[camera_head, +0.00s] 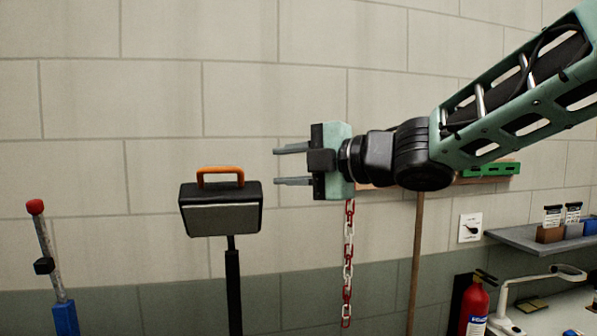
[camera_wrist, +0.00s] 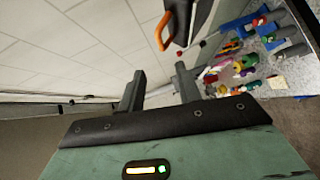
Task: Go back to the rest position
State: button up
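My gripper (camera_head: 292,166) is raised in front of the wall, pointing left. Its two fingers are spread apart with nothing between them, so it is open and empty. In the wrist view my gripper (camera_wrist: 160,88) also shows two separate fingers with a clear gap. A black work lamp with an orange handle (camera_head: 220,207) stands on a black pole to the left of my gripper, apart from it. Its orange handle also shows in the wrist view (camera_wrist: 163,30), beyond the fingers.
A red-and-white chain (camera_head: 348,262) hangs behind my gripper. A red fire extinguisher (camera_head: 474,308), a desk lamp (camera_head: 545,277) and a grey shelf (camera_head: 530,240) are at right. A red-tipped rod in a blue holder (camera_head: 64,318) stands at far left. Air around my gripper is free.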

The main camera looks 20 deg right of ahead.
jog(key=shift+v, duration=1)
jog(key=shift+w, duration=0.1)
jog(key=s+f+m+g+h+b, duration=0.1)
jog(key=s+f+m+h+b, duration=0.1)
jog(key=f+m, duration=0.35)
jog(key=s+f+m+g+h+b, duration=0.1)
jog(key=f+m+h+b, duration=0.15)
jog(key=f, duration=0.65)
jog(key=s+f+m+g+h+b, duration=0.1)
jog(key=s+f+m+h, duration=0.15)
jog(key=f, duration=0.55)
jog(key=s+f+m+g+h+b, duration=0.3)
jog(key=s+f+m+g, duration=0.4)
jog(key=s+f, duration=0.9)
jog(key=s+g, duration=0.2)
jog(key=s, duration=0.3)
jog(key=shift+d+f+h+b, duration=0.35)
jog(key=shift+f+h, duration=0.05)
